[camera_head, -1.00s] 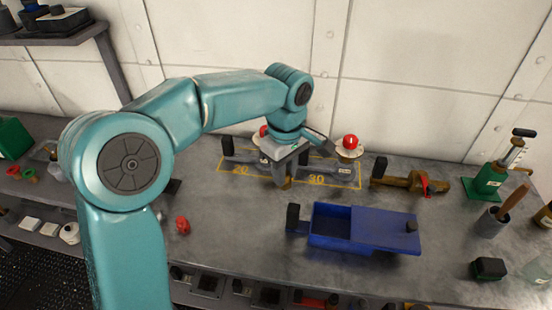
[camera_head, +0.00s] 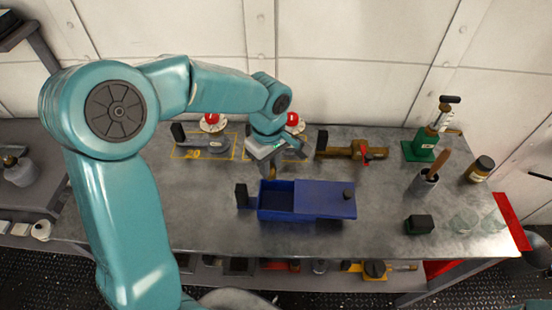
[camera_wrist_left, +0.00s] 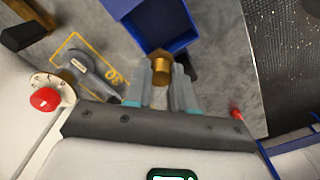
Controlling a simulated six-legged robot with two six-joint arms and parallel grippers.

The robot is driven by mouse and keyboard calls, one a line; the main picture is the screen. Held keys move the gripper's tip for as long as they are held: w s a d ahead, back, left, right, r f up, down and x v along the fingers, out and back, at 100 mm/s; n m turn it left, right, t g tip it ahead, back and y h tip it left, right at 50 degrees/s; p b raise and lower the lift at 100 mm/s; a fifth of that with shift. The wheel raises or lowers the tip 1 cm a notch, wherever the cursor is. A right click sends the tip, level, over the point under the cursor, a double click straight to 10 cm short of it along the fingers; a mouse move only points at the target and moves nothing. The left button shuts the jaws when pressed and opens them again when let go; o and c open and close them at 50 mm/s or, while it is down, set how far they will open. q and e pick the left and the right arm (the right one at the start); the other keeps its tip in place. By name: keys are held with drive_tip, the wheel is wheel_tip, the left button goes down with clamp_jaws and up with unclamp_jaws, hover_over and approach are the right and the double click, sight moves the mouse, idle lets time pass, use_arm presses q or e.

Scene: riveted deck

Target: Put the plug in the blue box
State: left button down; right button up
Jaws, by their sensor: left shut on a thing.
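My left gripper (camera_head: 269,166) is shut on the plug, a brass-coloured piece (camera_wrist_left: 162,70) with a hexagonal end, seen between the fingertips (camera_wrist_left: 161,84) in the left wrist view. In the head view the plug shows only as a small brown tip (camera_head: 271,173). The blue box (camera_head: 328,216) stands on the bench just in front of the gripper. Its lid (camera_head: 325,196) covers the right part; the left part is open. The box also shows at the top of the left wrist view (camera_wrist_left: 182,36), close beyond the plug. My right gripper is out of view.
A black upright block (camera_head: 241,196) stands at the box's left end. Bare bench lies left of the box.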

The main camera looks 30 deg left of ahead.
use_arm(q)
wheel_tip(320, 180, down, 5)
drive_tip(key=b, duration=0.3)
drive_tip(key=shift+a+f+b, duration=0.15)
drive_tip(key=shift+b, duration=0.15)
drive_tip(key=shift+f, duration=0.25)
drive_tip(key=shift+f+b, duration=3)
drive_tip(key=shift+f, duration=0.05)
drive_tip(key=c, duration=0.9)
unclamp_jaws()
drive_tip(key=shift+r, duration=0.15)
drive_tip(key=shift+o, duration=0.2)
wheel_tip(320, 180, up, 16)
drive_tip(key=shift+r+p, duration=0.2)
drive_tip(key=shift+p, duration=0.3)
